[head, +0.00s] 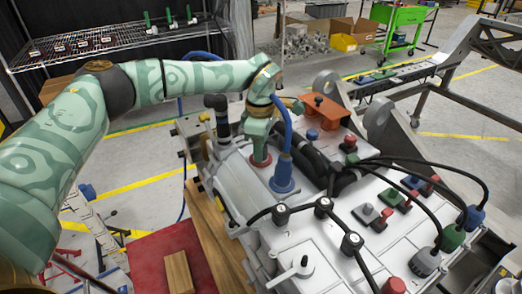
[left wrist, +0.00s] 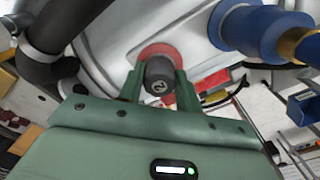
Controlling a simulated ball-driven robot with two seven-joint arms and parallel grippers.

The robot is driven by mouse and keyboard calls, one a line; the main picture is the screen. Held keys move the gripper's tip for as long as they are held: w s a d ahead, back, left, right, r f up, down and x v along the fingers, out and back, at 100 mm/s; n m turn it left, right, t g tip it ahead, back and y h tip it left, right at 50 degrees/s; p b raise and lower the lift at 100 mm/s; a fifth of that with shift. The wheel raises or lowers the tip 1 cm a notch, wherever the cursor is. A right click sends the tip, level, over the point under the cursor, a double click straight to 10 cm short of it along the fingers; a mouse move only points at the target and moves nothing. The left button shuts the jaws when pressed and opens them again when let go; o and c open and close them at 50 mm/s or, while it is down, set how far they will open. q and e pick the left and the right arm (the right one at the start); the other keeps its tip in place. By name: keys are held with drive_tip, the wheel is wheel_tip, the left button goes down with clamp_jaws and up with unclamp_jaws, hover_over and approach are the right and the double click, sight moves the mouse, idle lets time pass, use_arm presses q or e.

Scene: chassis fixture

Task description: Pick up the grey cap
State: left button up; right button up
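A dark grey cap (left wrist: 160,78) with a pale mark on its end stands in a red ring (left wrist: 157,49) on the light grey chassis, between the two fingers of my left gripper (left wrist: 160,90). The fingers lie close along both sides of the cap; I cannot tell whether they press on it. In the head view my left gripper (head: 260,154) points down at the red ring (head: 261,161), and the cap is hidden there. My right gripper is not in view.
A blue connector with a cable (head: 283,178) stands right beside my left gripper. Black hoses (head: 310,160) and cables cross the chassis (head: 250,190). Another grey plug (head: 425,262) is at the front right. A wire shelf (head: 110,45) stands at the back left.

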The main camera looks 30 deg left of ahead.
use_arm(q)
clamp_jaws()
drive_tip(key=shift+r, duration=0.1)
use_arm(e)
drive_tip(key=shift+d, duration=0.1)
